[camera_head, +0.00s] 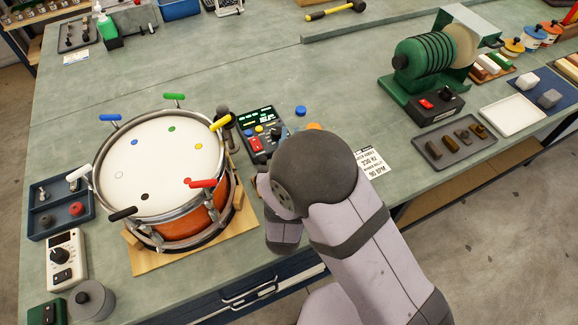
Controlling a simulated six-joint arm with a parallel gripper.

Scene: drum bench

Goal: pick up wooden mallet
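I cannot make out a thing that is clearly a wooden mallet. A hammer-like tool (337,11) with a yellow handle and a dark head lies at the top edge of the bench, but I cannot tell its material. A small orange-brown patch (314,126) shows just behind my arm's round dark joint; the rest of it is hidden. My arm rises from the lower right and covers the bench right of the drum. My gripper's fingers do not show, so its state and place are hidden.
A drum (160,170) with colored clamps stands on a wooden board (190,252). A control box (262,133) and a dark microphone-like thing (223,116) are beside it. A green machine (425,72) and a tray of blocks (455,148) stand right. The bench's upper middle (250,65) is clear.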

